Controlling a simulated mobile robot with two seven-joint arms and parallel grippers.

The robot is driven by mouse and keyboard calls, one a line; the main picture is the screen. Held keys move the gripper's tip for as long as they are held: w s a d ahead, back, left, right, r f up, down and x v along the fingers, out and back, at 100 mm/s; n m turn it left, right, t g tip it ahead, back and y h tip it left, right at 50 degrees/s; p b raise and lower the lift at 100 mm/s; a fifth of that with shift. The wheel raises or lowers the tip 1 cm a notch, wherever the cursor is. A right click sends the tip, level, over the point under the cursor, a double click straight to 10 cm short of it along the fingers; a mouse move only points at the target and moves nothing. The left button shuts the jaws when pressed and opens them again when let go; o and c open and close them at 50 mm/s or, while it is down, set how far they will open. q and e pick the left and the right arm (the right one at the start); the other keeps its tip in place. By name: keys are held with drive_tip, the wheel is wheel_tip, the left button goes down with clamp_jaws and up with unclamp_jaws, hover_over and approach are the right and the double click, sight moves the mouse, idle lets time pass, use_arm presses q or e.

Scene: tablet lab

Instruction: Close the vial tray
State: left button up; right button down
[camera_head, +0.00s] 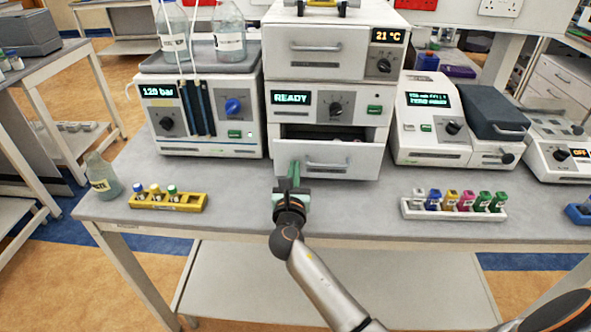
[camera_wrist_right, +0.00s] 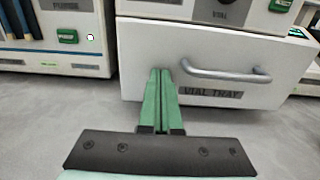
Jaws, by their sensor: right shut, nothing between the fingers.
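The vial tray (camera_head: 347,161) is a white drawer at the bottom of the READY instrument (camera_head: 281,117). In the head view it stands pulled out, with a dark gap above its front. Its front (camera_wrist_right: 216,46) in the right wrist view carries a grey bar handle (camera_wrist_right: 228,75) and a VIAL TRAY label. My right gripper (camera_head: 294,166) has green fingers shut with nothing between them. In the wrist view its fingertips (camera_wrist_right: 161,72) are at the left part of the drawer front, left of the handle. I cannot tell whether they touch it. My left gripper is not in view.
A yellow rack (camera_head: 170,206) of vials and a bottle (camera_head: 103,180) stand at the bench's left. A white rack (camera_head: 452,215) of coloured vials stands to the right. The 120 bar unit (camera_head: 205,145) is left of the drawer. The bench (camera_head: 240,230) is clear around the gripper.

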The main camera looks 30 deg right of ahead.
drive_tip(key=b+x, duration=0.1)
drive_tip(key=x, duration=0.6)
drive_tip(key=shift+w+d+f, duration=0.1)
drive_tip(key=shift+w, duration=0.05)
drive_tip(key=shift+w+d, duration=0.15)
drive_tip(key=shift+w, duration=0.05)
drive_tip(key=shift+r, duration=0.4)
